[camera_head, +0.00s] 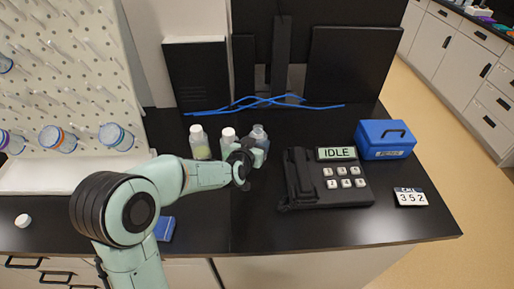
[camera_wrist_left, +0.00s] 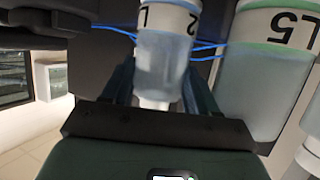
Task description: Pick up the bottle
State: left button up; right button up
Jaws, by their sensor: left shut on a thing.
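Three small bottles stand in a row near the back of the black bench. The right one (camera_head: 259,136) is clear with a bluish tint, and my left gripper (camera_head: 254,153) is at it. In the left wrist view my left gripper (camera_wrist_left: 162,88) is shut on this bottle (camera_wrist_left: 164,58), one finger on each side. Part of its label shows, upside down. I cannot tell whether it is off the bench. The white-capped middle bottle (camera_head: 228,137) is close beside the gripper, partly hidden. The left bottle (camera_head: 200,144) holds yellowish liquid. A bottle marked L5 (camera_wrist_left: 265,80) shows beside the held one.
A black phone-like device (camera_head: 330,178) reading IDLE stands right of the gripper. A blue case (camera_head: 385,139) and a number display (camera_head: 411,197) are further right. Blue cables (camera_head: 265,102) lie behind the bottles. A pegboard (camera_head: 70,75) with hanging bottles is at left.

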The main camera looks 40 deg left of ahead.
pick_arm(q)
jog(key=shift+r, duration=0.15)
jog(key=shift+r, duration=0.65)
notch_tip(320, 180, up, 9)
jog(key=p, duration=0.4)
jog(key=shift+p, duration=0.35)
notch_tip(320, 180, up, 9)
jog(key=p, duration=0.4)
jog(key=shift+r, duration=0.15)
pick_arm(e)
jog(key=w+r+t, duration=0.1)
jog(key=w+r, duration=0.8)
jog(key=r, duration=0.2)
jog(key=shift+r, duration=0.25)
pick_arm(q)
jog(key=shift+o, duration=0.4)
jog(key=shift+r, duration=0.1)
jog(key=shift+c, duration=0.3)
pick_arm(e)
jog(key=shift+s, duration=0.15)
